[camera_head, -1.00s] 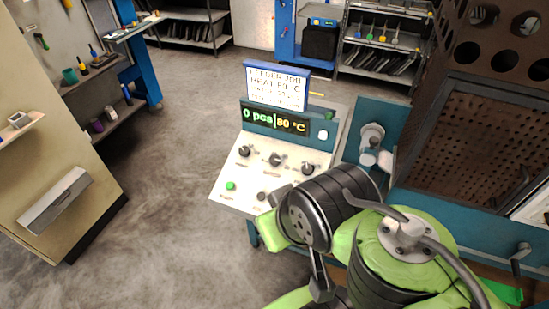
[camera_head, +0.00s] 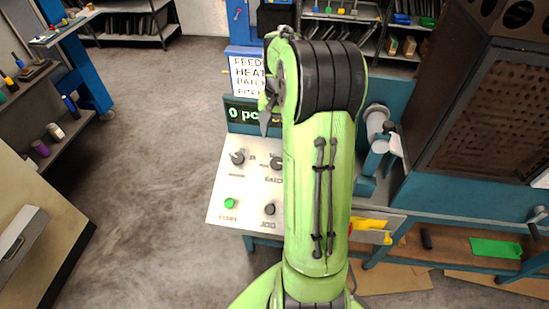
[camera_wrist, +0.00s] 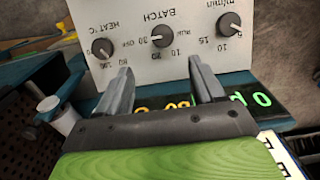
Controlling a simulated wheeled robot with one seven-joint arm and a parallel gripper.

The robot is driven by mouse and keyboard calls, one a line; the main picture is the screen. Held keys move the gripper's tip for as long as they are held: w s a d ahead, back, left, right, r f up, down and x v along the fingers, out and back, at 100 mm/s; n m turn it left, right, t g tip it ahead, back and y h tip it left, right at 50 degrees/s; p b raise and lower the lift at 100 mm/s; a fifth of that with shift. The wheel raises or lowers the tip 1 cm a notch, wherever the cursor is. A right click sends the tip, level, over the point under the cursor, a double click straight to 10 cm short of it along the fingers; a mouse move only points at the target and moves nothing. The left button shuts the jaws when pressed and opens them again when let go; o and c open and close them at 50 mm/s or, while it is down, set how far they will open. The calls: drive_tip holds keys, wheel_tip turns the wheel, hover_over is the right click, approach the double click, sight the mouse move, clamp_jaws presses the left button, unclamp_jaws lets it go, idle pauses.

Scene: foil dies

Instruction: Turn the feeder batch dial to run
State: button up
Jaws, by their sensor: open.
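The batch dial (camera_wrist: 163,38) is a dark round knob with a light pointer mark, in the middle of the white sloping panel. The wrist view shows it upside down, under the word BATCH, with small printed marks around it. I cannot read its setting for sure. In the head view the batch dial (camera_head: 277,163) is partly hidden by my green arm. My gripper (camera_wrist: 160,70) is open and empty. Its two grey fingers point at the panel on either side of the dial's line, apart from the dial.
The heat dial (camera_wrist: 102,48) and the m/min dial (camera_wrist: 229,24) flank the batch dial. A display (camera_head: 240,114) reads 0 pcs, with a sign (camera_head: 246,75) above it. A green start button (camera_head: 229,203) and dark button (camera_head: 269,209) sit lower. A blue clamp-like fitting (camera_head: 376,155) stands right.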

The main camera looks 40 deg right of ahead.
sight(277, 160)
drive_tip(key=f, duration=0.4)
drive_tip(key=f+b, duration=0.1)
drive_tip(key=f, duration=0.7)
drive_tip(key=shift+w+f+b, duration=0.15)
drive_tip(key=shift+w+b, duration=0.25)
drive_tip(key=shift+s, duration=0.1)
drive_tip(key=shift+c, duration=0.2)
drive_tip(key=c, duration=1)
